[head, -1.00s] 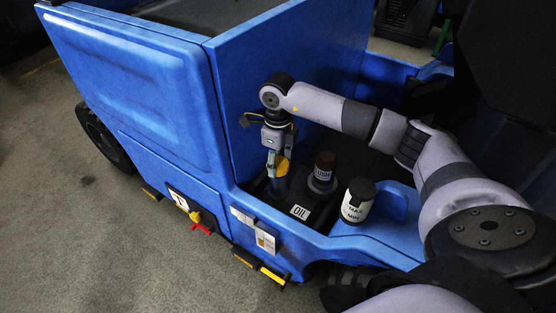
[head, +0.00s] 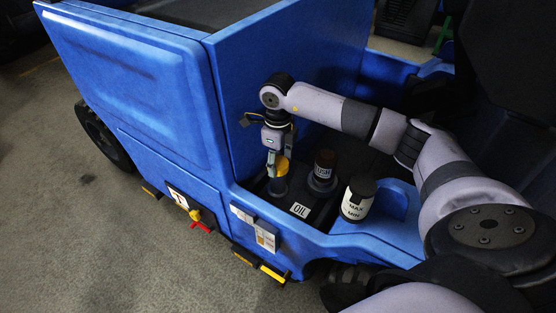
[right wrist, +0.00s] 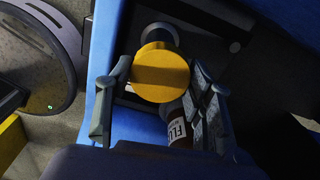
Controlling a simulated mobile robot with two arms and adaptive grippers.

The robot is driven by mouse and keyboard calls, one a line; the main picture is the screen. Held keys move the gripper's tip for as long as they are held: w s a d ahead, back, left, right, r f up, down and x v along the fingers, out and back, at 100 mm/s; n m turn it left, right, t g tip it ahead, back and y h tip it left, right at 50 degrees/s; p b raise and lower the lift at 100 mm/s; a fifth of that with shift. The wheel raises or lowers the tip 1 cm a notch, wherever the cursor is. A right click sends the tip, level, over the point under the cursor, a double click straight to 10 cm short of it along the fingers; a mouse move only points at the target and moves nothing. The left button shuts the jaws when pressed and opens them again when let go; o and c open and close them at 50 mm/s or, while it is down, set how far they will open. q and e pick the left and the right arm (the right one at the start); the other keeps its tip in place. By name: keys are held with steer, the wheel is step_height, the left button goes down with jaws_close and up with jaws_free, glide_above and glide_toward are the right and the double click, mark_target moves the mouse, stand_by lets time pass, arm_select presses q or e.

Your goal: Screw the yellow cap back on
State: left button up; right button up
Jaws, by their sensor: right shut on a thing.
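In the right wrist view the yellow cap (right wrist: 160,73) sits between the two fingers of my right gripper (right wrist: 158,88). A grey round part of the neck (right wrist: 160,32) shows just beyond the cap's edge. My left gripper is not in view.
The blue body panel (head: 275,85) rises close behind the gripper.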

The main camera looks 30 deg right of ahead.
steer(key=shift+f, duration=0.25)
steer(key=shift+f+b, duration=0.5)
steer(key=shift+f, duration=0.05)
steer(key=shift+f, duration=0.25)
stand_by(0.4)
steer(key=shift+f, duration=0.15)
steer(key=o, duration=1)
step_height(320, 180, up, 12)
glide_above(278, 163)
steer(key=shift+w, duration=0.1)
